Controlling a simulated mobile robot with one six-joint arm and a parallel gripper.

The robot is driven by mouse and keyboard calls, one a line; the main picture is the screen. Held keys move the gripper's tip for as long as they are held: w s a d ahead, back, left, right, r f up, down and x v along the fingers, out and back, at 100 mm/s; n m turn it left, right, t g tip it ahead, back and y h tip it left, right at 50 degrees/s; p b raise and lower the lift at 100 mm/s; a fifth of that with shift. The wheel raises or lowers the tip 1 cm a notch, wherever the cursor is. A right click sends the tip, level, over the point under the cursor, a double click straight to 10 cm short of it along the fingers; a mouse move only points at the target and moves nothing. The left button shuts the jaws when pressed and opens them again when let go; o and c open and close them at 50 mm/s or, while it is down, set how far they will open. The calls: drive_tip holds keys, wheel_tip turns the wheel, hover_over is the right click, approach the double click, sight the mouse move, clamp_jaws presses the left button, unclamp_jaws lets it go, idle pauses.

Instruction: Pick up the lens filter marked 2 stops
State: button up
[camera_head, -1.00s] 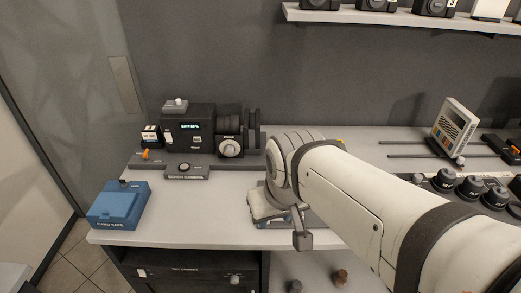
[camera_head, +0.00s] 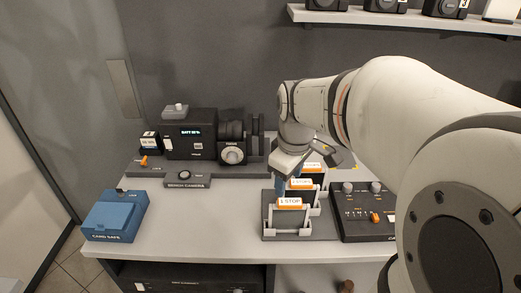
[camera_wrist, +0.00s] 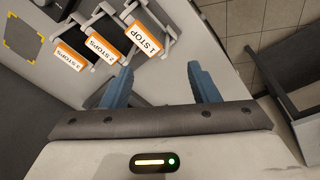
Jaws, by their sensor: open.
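The filter marked 2 stops is the middle one of three orange-tabbed, white-labelled filters. Its tab shows in the wrist view (camera_wrist: 102,49) and, partly covered, in the head view (camera_head: 301,184). The filter marked 1 stop (camera_head: 290,203) stands in front of it, and the one marked 3 stops (camera_wrist: 68,57) behind. They stand upright in a grey rack (camera_head: 285,234). My gripper (camera_wrist: 160,68) is open and empty, with two blue fingers. In the wrist view the 2 stops tab lies left of both fingers. The head view shows one blue finger beside the rack's left side.
A bench camera (camera_head: 190,133) stands left of the rack and a blue card safe box (camera_head: 115,215) at the front left. A dark control panel (camera_head: 366,212) adjoins the rack on the right. The white tabletop (camera_head: 195,225) between box and rack is clear.

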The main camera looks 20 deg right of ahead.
sight(301, 182)
drive_tip(key=w+d+f+n, duration=0.1)
drive_tip(key=w+d+n, duration=0.1)
drive_tip(key=w, duration=0.1)
drive_tip(key=w+d+f+n+g+b, duration=0.1)
drive_tip(key=w+d+f+n, duration=0.1)
drive_tip(key=d, duration=0.1)
drive_tip(key=w+d+f+n, duration=0.2)
drive_tip(key=w+d+n, duration=0.1)
drive_tip(key=shift+w+d+f+g, duration=0.1)
drive_tip(key=shift+w+f+g, duration=0.15)
drive_tip(key=shift+w+g, duration=0.15)
drive_tip(key=shift+d+f, duration=0.2)
drive_tip(key=shift+f, duration=0.05)
drive_tip(key=shift+n, duration=0.3)
drive_tip(key=f, duration=0.5)
drive_tip(key=w+f+p, duration=0.1)
drive_tip(key=f, duration=0.1)
drive_tip(key=shift+f, duration=0.25)
drive_tip(key=shift+c, duration=0.4)
clamp_jaws()
